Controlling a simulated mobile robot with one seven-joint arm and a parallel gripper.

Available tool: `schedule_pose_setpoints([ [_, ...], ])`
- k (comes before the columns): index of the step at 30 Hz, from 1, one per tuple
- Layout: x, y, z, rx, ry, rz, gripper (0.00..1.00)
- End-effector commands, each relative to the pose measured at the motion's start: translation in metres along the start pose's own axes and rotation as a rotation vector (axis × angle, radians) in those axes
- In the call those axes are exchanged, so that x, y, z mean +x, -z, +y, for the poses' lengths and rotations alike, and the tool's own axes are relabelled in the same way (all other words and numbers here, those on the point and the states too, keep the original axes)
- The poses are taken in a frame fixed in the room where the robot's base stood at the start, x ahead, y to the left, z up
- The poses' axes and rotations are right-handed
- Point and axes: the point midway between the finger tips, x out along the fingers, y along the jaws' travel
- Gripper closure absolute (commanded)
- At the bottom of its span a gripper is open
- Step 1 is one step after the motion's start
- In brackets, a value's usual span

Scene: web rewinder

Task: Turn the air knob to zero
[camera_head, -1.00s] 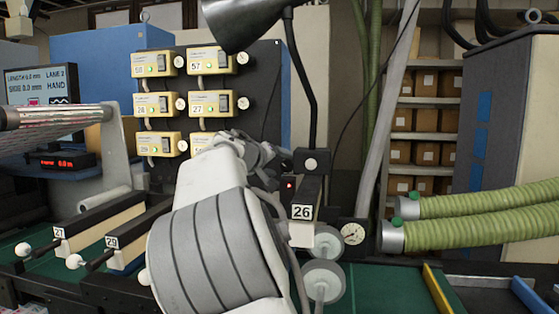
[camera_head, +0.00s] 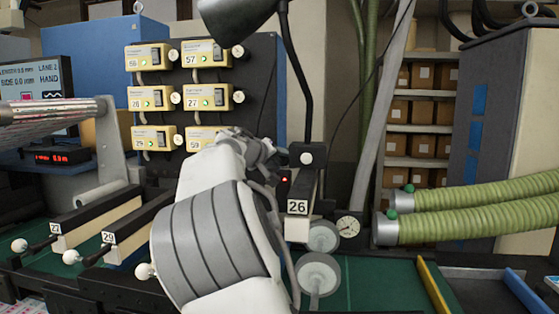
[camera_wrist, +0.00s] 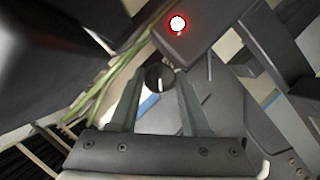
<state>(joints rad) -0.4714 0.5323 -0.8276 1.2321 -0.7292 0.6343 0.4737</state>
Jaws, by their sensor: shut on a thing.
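In the wrist view a small dark round knob (camera_wrist: 159,78) with a short white mark sits between the two fingers of my gripper (camera_wrist: 159,80). The fingers are shut on it from both sides. The white mark stands about upright in that view; no scale around the knob is readable. A lit red lamp (camera_wrist: 178,23) on a dark housing is just above the knob. In the head view my arm hides the knob and my fingers; the red lamp (camera_head: 284,180) shows beside the unit labelled 26 (camera_head: 297,207).
A round dial gauge (camera_head: 348,227) and grey rollers (camera_head: 319,273) stand right of my arm. Yellow control boxes (camera_head: 207,97) are on the panel behind. Green hoses (camera_head: 470,210) run at the right. Slitter arms 27 (camera_head: 95,220) and 29 (camera_head: 135,228) are at left.

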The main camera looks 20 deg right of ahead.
Motion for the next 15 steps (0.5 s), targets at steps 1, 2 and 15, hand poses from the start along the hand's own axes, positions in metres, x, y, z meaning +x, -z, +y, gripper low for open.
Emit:
schedule_pose_setpoints([
  [1,-0.0001,0.0,-0.0001,0.0,0.0,0.0,1.0],
  [2,-0.0001,-0.0001,-0.0001,0.0,0.0,0.0,1.0],
  [15,0.0008,-0.0025,-0.0034,-0.119,-0.053,0.003,1.0],
])
